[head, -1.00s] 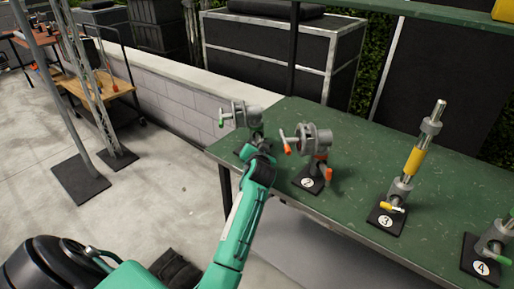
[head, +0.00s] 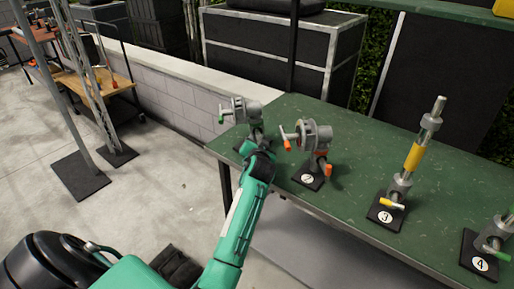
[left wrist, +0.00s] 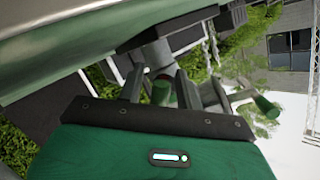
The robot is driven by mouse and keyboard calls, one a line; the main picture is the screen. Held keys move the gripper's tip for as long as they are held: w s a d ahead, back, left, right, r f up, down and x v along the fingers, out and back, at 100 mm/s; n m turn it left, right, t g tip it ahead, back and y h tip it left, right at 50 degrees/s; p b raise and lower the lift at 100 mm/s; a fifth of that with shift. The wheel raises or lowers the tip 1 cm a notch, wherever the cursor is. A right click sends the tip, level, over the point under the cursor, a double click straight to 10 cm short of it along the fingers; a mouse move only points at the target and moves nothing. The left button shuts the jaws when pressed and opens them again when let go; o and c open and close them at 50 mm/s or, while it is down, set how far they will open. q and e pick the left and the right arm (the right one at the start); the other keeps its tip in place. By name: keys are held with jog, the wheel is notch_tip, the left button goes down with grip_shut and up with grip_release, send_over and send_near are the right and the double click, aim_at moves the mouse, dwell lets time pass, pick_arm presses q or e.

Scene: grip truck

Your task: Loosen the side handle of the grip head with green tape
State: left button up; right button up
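The grip head with green tape (head: 241,112) stands at the table's left end in the head view. It is grey, with a green-tipped handle pointing left. My left gripper (head: 256,142) is at its lower part, hiding its base and side handle in the head view. In the left wrist view the fingers of my left gripper (left wrist: 159,88) stand apart on either side of a green handle end (left wrist: 160,94), with gaps visible. Another green-tipped handle (left wrist: 267,106) sticks out to the right there. My right gripper is not in view.
On the green table (head: 350,190), an orange-taped grip head (head: 316,135) stands close right of my left gripper. A yellow-taped post (head: 413,157) and a green-handled stand (head: 490,245) are farther right. A low wall (head: 180,92) and black cases (head: 270,55) stand behind.

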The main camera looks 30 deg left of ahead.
pick_arm(q)
jog(key=shift+s+d, duration=0.25)
jog(key=shift+s, duration=0.05)
jog(key=v, duration=0.8)
jog(key=shift+s+d+b, duration=0.1)
jog(key=shift+s+b, duration=0.1)
jog(key=shift+b, duration=0.1)
jog(key=v, duration=0.4)
jog(key=shift+s+d+r, duration=0.1)
jog(key=shift+s+r, duration=0.05)
jog(key=shift+r, duration=0.05)
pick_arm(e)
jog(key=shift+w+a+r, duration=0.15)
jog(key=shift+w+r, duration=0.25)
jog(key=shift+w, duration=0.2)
